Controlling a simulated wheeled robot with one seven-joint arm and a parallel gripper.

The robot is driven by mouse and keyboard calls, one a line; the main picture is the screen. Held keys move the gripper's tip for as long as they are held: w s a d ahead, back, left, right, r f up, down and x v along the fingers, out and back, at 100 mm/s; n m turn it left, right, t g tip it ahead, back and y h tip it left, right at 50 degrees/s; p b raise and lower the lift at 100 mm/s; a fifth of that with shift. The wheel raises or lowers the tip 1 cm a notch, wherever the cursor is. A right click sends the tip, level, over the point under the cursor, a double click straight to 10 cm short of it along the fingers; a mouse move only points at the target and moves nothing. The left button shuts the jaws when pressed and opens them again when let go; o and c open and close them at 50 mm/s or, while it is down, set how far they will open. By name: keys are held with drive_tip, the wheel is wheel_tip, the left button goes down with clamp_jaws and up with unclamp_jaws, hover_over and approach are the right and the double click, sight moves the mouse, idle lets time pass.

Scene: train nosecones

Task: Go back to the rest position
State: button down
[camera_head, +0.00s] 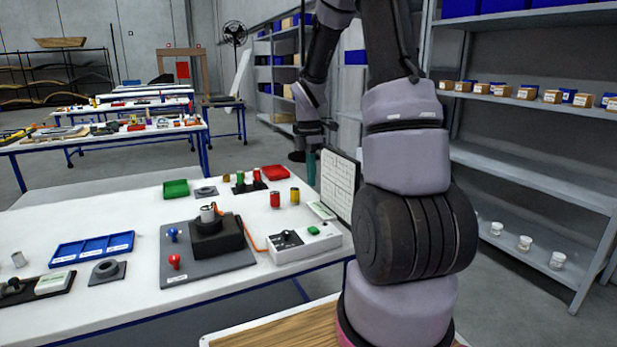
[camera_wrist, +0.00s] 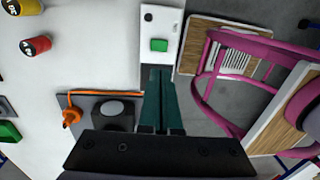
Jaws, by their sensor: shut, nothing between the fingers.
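My gripper (camera_head: 311,168) hangs at the back right of the white work table (camera_head: 130,203), in front of a white board (camera_head: 340,183). Its teal fingers point down and are shut with nothing between them. In the wrist view my gripper (camera_wrist: 158,70) shows as two fingers side by side, below the green button on the white control box. The fingers look clear of the table things. My arm covers part of the right side in the head view.
On the table are the control box (camera_head: 304,243), a black fixture (camera_head: 216,239) on a grey plate, a blue tray (camera_head: 92,249), a green tray (camera_head: 176,189), a red tray (camera_head: 275,172) and red and yellow cylinders (camera_head: 275,199). Shelving (camera_head: 540,176) stands at the right.

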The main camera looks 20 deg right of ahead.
drive_tip(key=s+a+r+m+t, duration=0.2)
drive_tip(key=s+a+r+m, duration=0.15)
drive_tip(key=r+m, duration=0.35)
drive_tip(key=s+a+r+m+t, duration=0.2)
drive_tip(key=s+r+m, duration=0.25)
drive_tip(key=r, duration=0.45)
drive_tip(key=s+a+r+m+t+y, duration=0.1)
drive_tip(key=s+a+r+m+t, duration=0.1)
drive_tip(key=s+m, duration=0.3)
drive_tip(key=s+a+r+m+t+y, duration=0.1)
drive_tip(key=s+a+r+m+t, duration=0.1)
drive_tip(key=s+r+m, duration=0.3)
drive_tip(key=shift+s+a+r+m, duration=0.15)
drive_tip(key=shift+s+a+m, duration=0.3)
drive_tip(key=shift+s, duration=0.6)
